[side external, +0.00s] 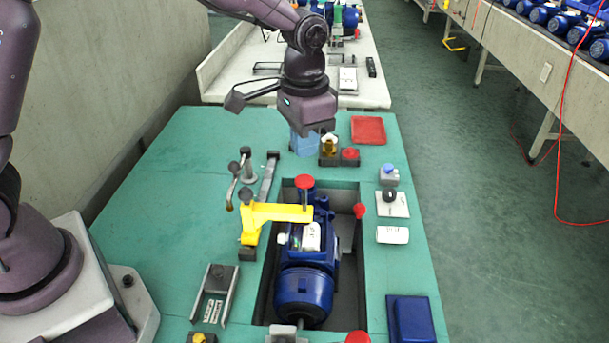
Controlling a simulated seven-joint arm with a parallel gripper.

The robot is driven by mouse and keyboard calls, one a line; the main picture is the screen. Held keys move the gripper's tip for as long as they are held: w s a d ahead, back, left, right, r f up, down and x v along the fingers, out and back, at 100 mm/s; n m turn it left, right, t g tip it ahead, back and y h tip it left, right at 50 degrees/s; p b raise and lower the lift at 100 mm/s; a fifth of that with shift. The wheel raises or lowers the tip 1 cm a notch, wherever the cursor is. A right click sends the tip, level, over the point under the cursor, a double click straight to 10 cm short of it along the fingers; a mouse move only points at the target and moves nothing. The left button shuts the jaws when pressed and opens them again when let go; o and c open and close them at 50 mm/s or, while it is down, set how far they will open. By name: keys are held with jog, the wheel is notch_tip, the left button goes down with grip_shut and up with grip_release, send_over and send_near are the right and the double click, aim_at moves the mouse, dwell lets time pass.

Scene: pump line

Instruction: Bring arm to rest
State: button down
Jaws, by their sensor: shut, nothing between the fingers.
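My arm reaches in from the upper left. My gripper (320,129) hangs over the far part of the green table (180,190), above a light blue block (304,145) and a dark holder (329,161). It is shut and holds nothing; its fingertips are small and partly lost against the things behind them. A blue pump motor (304,290) lies in the dark recess in the table's middle, well nearer than my gripper. A yellow bracket (275,213) reaches over the motor's far end, with a red knob (305,181) above it.
A red tray (368,130) lies right of my gripper. A metal lever (233,185) stands on the left. A rotary switch (390,196) and a dark blue tray (411,319) are on the right. The table's left part is mostly clear.

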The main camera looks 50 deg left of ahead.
jog(key=shift+r, duration=0.1)
jog(key=s+a+r+n+t, duration=0.1)
jog(key=s+a+r+t, duration=0.1)
jog(key=s+r, duration=0.2)
jog(key=s+a+r+n+t, duration=0.1)
jog(key=s+a+r, duration=0.2)
jog(key=s, duration=0.7)
jog(key=s+a+r+n+t, duration=0.1)
jog(key=s+a+r+t, duration=0.1)
jog(key=s+r, duration=0.3)
jog(key=shift+s+a+r+t, duration=0.3)
jog(key=shift+s+a, duration=0.05)
jog(key=shift+s, duration=0.9)
